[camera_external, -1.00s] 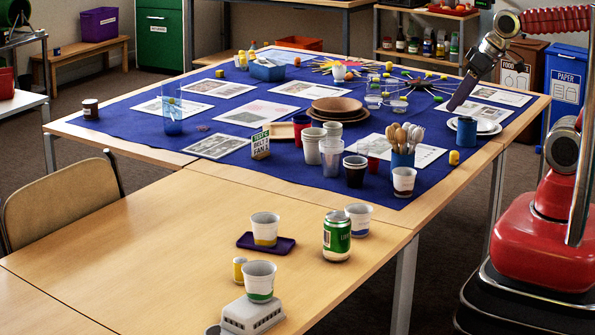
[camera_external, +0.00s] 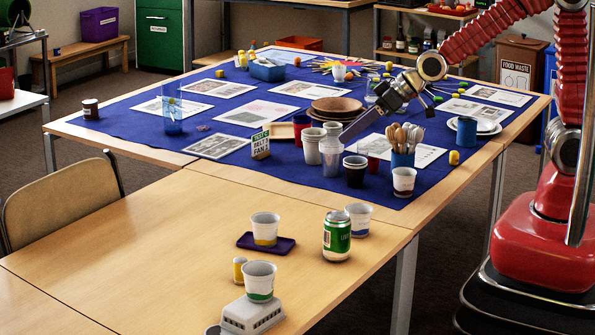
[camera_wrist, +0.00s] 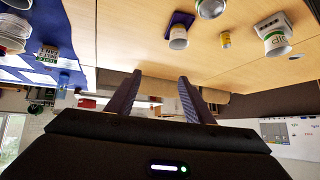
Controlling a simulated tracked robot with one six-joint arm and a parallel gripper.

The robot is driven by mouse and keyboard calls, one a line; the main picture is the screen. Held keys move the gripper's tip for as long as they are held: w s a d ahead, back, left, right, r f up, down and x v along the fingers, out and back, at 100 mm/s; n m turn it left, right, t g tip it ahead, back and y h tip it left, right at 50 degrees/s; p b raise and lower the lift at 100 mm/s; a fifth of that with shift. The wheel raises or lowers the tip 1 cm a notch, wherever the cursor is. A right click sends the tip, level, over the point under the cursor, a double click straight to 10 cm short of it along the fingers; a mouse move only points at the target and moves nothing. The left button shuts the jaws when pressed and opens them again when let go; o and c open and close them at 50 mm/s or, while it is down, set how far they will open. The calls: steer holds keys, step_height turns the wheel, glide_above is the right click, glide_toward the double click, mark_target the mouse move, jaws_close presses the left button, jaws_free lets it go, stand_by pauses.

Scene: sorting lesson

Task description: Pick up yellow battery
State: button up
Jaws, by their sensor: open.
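A small yellow battery (camera_external: 240,270) stands upright on the bare wooden table, left of and behind a white cup on a grey box. In the wrist view, where the scene looks upside down, the battery (camera_wrist: 225,39) shows between the same cup and a purple tray. Another short yellow cylinder (camera_external: 454,157) is at the right edge of the blue cloth; its kind is hard to tell. My gripper (camera_external: 345,138) is above the cups on the blue cloth, well apart from the battery. Its two dark fingers (camera_wrist: 158,80) are apart with nothing held between them.
A white cup (camera_external: 260,283) on a grey box (camera_external: 254,315) is right beside the battery. A purple tray (camera_external: 282,248) with a cup (camera_external: 265,229) is behind it. A green can (camera_external: 337,236) stands to the right. The table's left part is clear.

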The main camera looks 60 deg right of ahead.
steer(key=w+a+f+n+t+y, duration=0.1)
steer(key=a+f, duration=0.4)
steer(key=a, duration=0.2)
steer(key=w+a+f+y, duration=0.1)
steer(key=w+a+f, duration=0.1)
steer(key=a+f, duration=0.45)
steer(key=n+t+y, duration=0.1)
steer(key=n, duration=0.1)
glide_toward(240, 271)
steer(key=s+d, duration=0.2)
steer(key=d, duration=0.1)
steer(key=shift+s, duration=0.25)
steer(key=shift+t, duration=0.3)
steer(key=shift+w, duration=0.1)
steer(key=shift+x, duration=4.25)
steer(key=shift+a, duration=0.1)
steer(key=shift+x, duration=2.55)
steer(key=shift+r, duration=0.1)
